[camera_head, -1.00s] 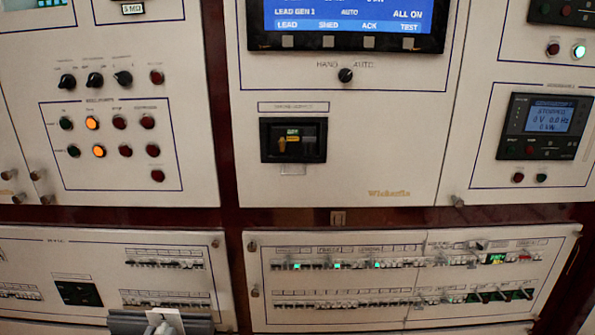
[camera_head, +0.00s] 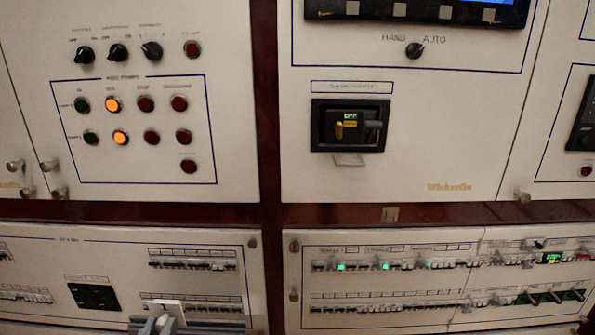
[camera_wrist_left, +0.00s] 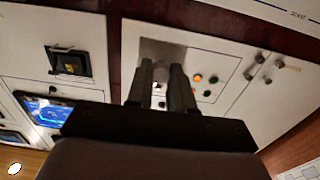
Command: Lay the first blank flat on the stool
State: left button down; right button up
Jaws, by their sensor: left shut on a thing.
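My left gripper (camera_head: 160,322) shows at the bottom edge of the head view, in front of the lower left breaker panel. It is shut on a small pale flat piece, which looks like the blank (camera_head: 166,308). In the left wrist view the two dark fingers (camera_wrist_left: 163,88) point away from the camera, and a greyish flat plate (camera_wrist_left: 163,50) shows at their tips. How firmly the fingers sit on it is hard to see. I cannot make out the stool in either view. My right gripper is not in view.
The upper cabinets carry a pump button panel (camera_head: 145,130), a breaker window (camera_head: 350,126) and a display (camera_head: 430,8). Below are the lower left panel (camera_head: 120,265) and the right breaker panel (camera_head: 390,285) with rows of switches. A small pale oval (camera_wrist_left: 15,168) lies at the wrist view's corner.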

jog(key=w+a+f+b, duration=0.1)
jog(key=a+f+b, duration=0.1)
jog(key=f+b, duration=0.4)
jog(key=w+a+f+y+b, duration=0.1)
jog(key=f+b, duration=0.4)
jog(key=b, duration=0.6)
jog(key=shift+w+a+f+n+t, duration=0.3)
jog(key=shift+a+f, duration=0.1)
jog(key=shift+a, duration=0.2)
